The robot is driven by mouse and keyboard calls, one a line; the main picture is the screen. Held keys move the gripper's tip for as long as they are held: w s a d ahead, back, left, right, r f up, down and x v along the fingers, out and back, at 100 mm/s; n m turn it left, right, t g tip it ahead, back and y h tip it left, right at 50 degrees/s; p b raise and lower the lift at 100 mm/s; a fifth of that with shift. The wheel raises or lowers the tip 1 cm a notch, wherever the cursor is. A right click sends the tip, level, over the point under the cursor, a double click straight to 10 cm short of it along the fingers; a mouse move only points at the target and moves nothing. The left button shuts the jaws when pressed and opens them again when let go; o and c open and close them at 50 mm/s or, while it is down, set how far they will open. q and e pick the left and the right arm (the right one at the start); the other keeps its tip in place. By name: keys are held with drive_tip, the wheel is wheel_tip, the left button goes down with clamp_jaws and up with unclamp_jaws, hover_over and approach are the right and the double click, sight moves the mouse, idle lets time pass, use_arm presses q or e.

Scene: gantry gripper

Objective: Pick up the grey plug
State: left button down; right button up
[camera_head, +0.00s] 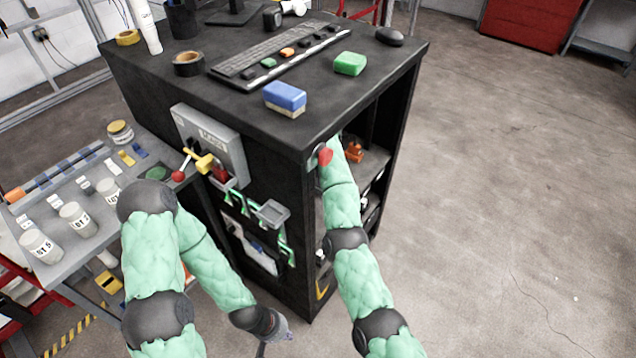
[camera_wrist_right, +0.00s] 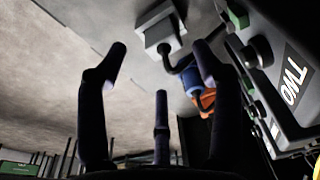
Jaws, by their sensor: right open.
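A pale grey block that looks like the grey plug (camera_wrist_right: 158,28) shows at the top of the right wrist view, with a dark cable running from it to the right. My right gripper (camera_wrist_right: 160,62) is open and empty, its fingers spread below the block and apart from it. In the head view my right arm reaches to the open side of the black cabinet, and its gripper is hidden there. I cannot pick out the plug in the head view. My left gripper (camera_head: 268,325) hangs low in front of the cabinet; its fingers are too unclear to read.
A blue and orange part (camera_wrist_right: 195,85) and a dark panel marked TWO (camera_wrist_right: 292,75) stand close on the right in the wrist view. The black cabinet (camera_head: 240,110) has a blue block (camera_head: 285,96) and a green block (camera_head: 350,63) on top. The floor at right is clear.

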drive_tip(key=f, duration=0.2)
drive_tip(key=f+b, duration=0.1)
drive_tip(key=f, duration=0.1)
drive_tip(key=w+f+b, duration=0.1)
drive_tip(key=f, duration=0.1)
drive_tip(key=shift+d+f, duration=0.1)
drive_tip(key=shift+d, duration=0.05)
clamp_jaws()
